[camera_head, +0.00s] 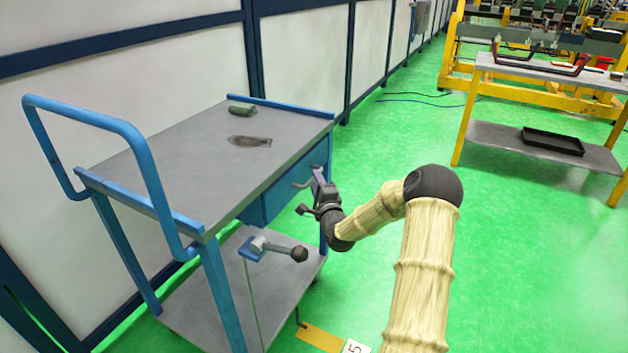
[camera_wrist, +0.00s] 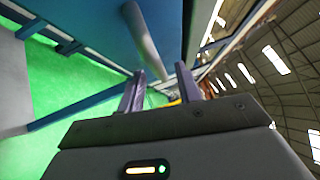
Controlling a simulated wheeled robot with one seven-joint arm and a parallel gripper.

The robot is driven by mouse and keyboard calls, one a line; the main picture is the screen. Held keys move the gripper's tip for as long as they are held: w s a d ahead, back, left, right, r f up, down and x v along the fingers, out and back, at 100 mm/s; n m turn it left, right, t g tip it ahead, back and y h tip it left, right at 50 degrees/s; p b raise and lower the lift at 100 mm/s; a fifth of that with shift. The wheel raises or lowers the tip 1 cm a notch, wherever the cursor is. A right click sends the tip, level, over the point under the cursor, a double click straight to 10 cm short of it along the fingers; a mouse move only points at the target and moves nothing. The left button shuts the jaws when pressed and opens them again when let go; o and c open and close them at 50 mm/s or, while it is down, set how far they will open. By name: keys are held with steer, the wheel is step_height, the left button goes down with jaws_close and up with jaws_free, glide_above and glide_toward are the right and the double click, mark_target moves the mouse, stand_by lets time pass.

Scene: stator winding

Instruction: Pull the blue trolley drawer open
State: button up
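The blue trolley (camera_head: 205,235) stands at the left with a grey top. Its blue drawer (camera_head: 268,203) is under the right part of the top and looks shut. A bar handle (camera_head: 303,183) sticks out from the drawer front; in the wrist view the handle (camera_wrist: 143,35) is a grey-blue bar running down toward my fingertips. My gripper (camera_head: 318,180) is beside the handle at the drawer front. In the wrist view my gripper (camera_wrist: 160,72) has its two fingers apart, with the bar's near end appearing between the tips. I cannot tell whether they touch it.
A dark flat item (camera_head: 250,141) and a small dark green item (camera_head: 241,110) lie on the trolley top. A grey lever with a black knob (camera_head: 298,253) is below the drawer. A yellow-framed table (camera_head: 545,85) stands at the back right. The green floor between is mostly clear.

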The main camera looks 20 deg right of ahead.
steer(key=shift+w+d+r, duration=0.15)
steer(key=shift+w, duration=1.2)
jaws_close()
steer(key=shift+s, duration=0.1)
